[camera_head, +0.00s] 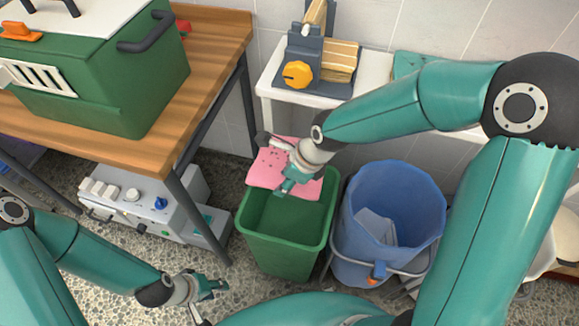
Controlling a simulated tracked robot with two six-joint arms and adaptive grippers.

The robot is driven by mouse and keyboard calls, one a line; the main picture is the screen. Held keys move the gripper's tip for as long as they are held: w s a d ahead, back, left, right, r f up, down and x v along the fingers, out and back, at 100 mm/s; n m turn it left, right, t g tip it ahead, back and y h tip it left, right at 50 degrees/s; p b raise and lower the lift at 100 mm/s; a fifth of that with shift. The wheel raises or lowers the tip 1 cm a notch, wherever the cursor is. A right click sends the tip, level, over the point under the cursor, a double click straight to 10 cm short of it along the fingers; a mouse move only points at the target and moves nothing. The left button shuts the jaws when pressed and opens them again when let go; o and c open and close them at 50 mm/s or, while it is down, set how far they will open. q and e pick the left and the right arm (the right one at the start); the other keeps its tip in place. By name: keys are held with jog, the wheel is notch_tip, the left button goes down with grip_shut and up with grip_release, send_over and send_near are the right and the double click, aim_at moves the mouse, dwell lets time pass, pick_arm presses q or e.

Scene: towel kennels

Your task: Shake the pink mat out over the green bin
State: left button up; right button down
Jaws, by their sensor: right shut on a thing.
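The pink mat (266,168), with dark specks on it, is at the back left of the green bin (284,254). It is over the bin's rim and partly over its opening. My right gripper (288,184) is shut on the mat, above the bin; the arm and gripper hide part of the mat. My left gripper (216,287) is low over the speckled floor, left of the bin and apart from it. Its fingers are too small and angled to tell whether they are open.
A blue bucket (364,215) with a grey thing inside stands right of the bin. A wooden table (150,152) with a green kennel (95,85) is at left, a grey machine (150,230) below it. A white bench (375,72) with a dark device is behind.

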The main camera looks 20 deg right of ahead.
pick_arm(q)
notch_tip(320, 180, up, 5)
jog(key=p, duration=0.3)
pick_arm(e)
notch_tip(320, 180, up, 6)
jog(key=shift+f, duration=0.1)
notch_tip(320, 180, down, 8)
jog(key=b, duration=0.6)
jog(key=shift+r, duration=0.25)
notch_tip(320, 180, up, 8)
jog(key=p, duration=0.6)
jog(key=shift+f, duration=0.25)
notch_tip(320, 180, down, 8)
jog(key=b, duration=0.6)
jog(key=shift+r, duration=0.25)
pick_arm(q)
notch_tip(320, 180, down, 7)
pick_arm(e)
jog(key=shift+r, duration=0.1)
pick_arm(q)
jog(key=shift+r, duration=0.1)
